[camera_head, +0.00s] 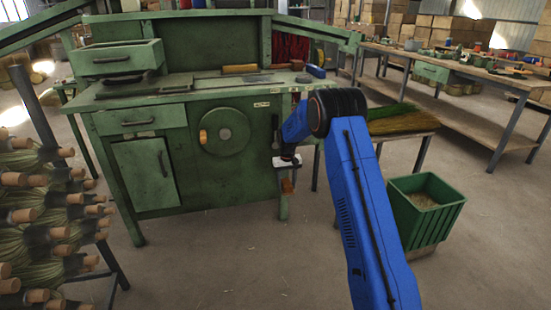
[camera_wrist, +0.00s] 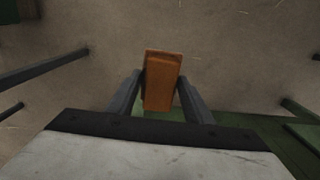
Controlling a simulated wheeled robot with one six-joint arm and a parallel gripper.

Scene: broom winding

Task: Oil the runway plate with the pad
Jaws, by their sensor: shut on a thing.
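My gripper (camera_wrist: 160,84) is shut on an orange-brown block, which looks like the pad (camera_wrist: 163,66). The block sits between the two dark fingers and sticks out past their tips. In the head view the pad (camera_head: 287,186) hangs below my gripper (camera_head: 287,176), in front of the right end of the green bench (camera_head: 165,113) and below its top. Flat dark metal plates (camera_head: 238,79) lie on the bench top. I cannot tell for certain which one is the runway plate.
A green bin (camera_head: 425,212) stands on the floor at right. A low table with green and straw bristles (camera_head: 402,120) is behind my arm. Brooms (camera_head: 45,220) fill a rack at left. A long workbench (camera_head: 450,65) stands at back right. The floor in front is clear.

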